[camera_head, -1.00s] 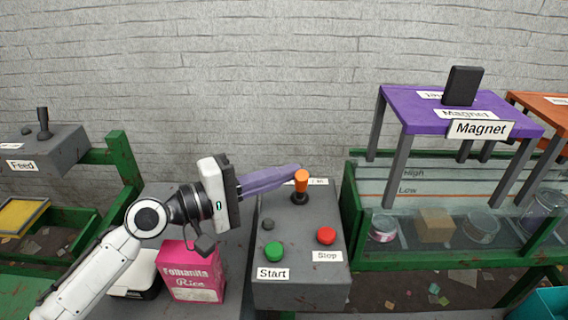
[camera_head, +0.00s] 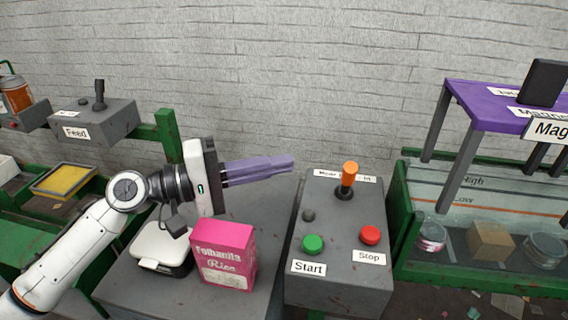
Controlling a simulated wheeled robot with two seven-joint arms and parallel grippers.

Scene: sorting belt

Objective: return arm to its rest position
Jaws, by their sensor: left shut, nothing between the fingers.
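My left gripper (camera_head: 292,162) reaches in from the left on a white arm. Its long purple fingers lie together, shut and empty, above the grey table. The fingertips are apart from the control box (camera_head: 338,285), just left of its orange-topped lever (camera_head: 349,175). The box also carries a green Start button (camera_head: 313,243) and a red Stop button (camera_head: 370,235). My right gripper is not in view.
A pink rice box (camera_head: 225,255) and a white-lidded container (camera_head: 163,246) stand below my left gripper. A Feed box (camera_head: 92,124) with a lever is at left. At right are a purple Magnet stand (camera_head: 480,110) and a green-framed belt with a wooden block (camera_head: 490,242).

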